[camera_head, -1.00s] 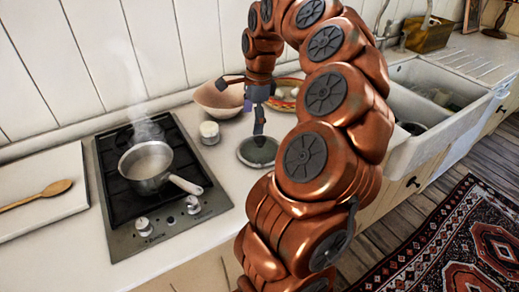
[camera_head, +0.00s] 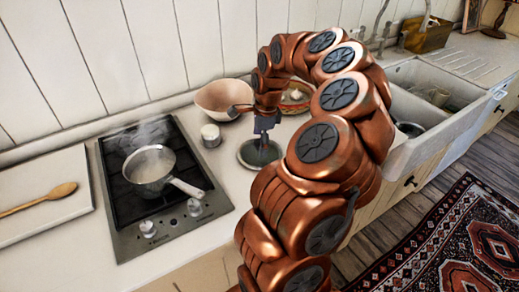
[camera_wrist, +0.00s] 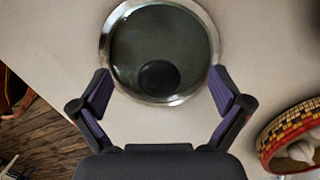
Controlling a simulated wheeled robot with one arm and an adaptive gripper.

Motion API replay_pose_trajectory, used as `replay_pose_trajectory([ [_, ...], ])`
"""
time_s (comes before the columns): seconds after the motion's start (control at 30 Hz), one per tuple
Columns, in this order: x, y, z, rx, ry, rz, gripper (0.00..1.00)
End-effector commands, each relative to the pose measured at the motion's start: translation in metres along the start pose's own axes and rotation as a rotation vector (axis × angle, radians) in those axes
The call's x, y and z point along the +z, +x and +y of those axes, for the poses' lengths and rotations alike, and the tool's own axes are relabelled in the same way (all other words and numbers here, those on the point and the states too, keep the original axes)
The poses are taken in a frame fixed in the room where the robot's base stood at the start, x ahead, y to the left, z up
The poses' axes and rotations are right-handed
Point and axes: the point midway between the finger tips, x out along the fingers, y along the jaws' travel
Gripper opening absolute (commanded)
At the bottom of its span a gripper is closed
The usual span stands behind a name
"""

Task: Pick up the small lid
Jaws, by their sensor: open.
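The small lid (camera_head: 251,155) lies flat on the counter to the right of the hob. It is round, with a dark glass face and a metal rim. In the wrist view the lid (camera_wrist: 133,50) fills the upper middle, with its dark round knob (camera_wrist: 159,78) facing me. My gripper (camera_head: 264,147) is above the lid, pointing down. In the wrist view my gripper (camera_wrist: 161,88) is open and empty, with its fingers apart on either side of the lid's near part. I cannot tell how high the fingertips are above it.
A steaming pot (camera_head: 150,168) stands on the hob (camera_head: 128,232). A patterned bowl (camera_wrist: 268,146) is near on the right in the wrist view. The sink (camera_head: 408,74) is at the right.

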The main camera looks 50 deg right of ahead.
Motion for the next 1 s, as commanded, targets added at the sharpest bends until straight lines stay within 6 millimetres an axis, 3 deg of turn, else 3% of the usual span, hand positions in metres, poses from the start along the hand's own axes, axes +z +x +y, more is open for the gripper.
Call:
replay_pose_trajectory([
  [0.3, 0.0003, 0.0047, 0.0002, 0.000, 0.000, -0.001, 1.00],
  [1.0, 0.0006, 0.0051, 0.0006, 0.001, -0.001, -0.001, 0.27],
])
